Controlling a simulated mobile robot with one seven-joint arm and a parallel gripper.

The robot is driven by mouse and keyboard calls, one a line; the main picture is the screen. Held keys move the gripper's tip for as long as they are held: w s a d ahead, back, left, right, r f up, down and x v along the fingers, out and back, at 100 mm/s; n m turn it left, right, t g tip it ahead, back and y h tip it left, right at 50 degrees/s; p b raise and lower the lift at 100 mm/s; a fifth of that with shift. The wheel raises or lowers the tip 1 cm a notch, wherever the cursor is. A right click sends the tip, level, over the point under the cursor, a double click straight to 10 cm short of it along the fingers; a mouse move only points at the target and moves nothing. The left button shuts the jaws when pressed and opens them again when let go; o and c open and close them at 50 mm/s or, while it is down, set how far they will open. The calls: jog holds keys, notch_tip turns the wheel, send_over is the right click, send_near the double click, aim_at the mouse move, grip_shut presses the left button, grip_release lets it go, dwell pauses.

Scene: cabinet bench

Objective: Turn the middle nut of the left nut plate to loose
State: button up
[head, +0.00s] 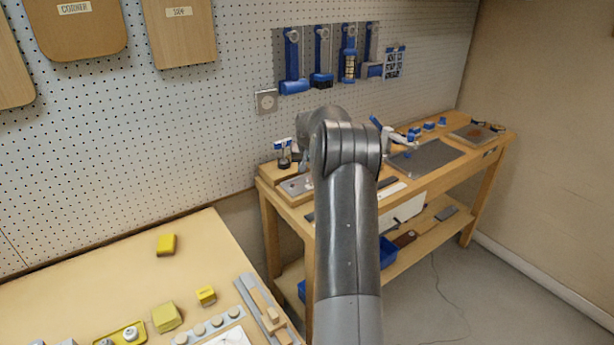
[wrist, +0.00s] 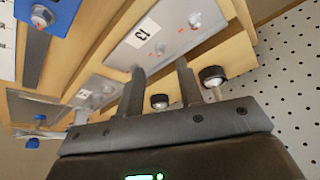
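In the wrist view, a pale grey plate (wrist: 130,55) with a label reading like "13" lies on wood beyond my gripper (wrist: 160,68). It bears a metal nut (wrist: 195,19) with an orange mark beside it, and a smaller metal piece (wrist: 160,48) with another mark near the fingertips. My gripper's two dark fingers are apart, with nothing visibly clamped between them. I cannot tell which nut is the middle one. In the head view, a grey plate (head: 294,186) shows at the bench's left end; my arm hides the gripper and much of the area.
Two black-capped knobs (wrist: 212,76) on metal stems stand close to the fingers in the wrist view. A blue block (wrist: 50,10) is at upper left. The bench (head: 415,190) also carries a dark mat (head: 425,157). Blue tools hang on the pegboard (head: 230,110) behind.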

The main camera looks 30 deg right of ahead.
aim_at(307, 178)
jog(key=shift+x, duration=2.6)
jog(key=shift+c, duration=0.5)
grip_shut()
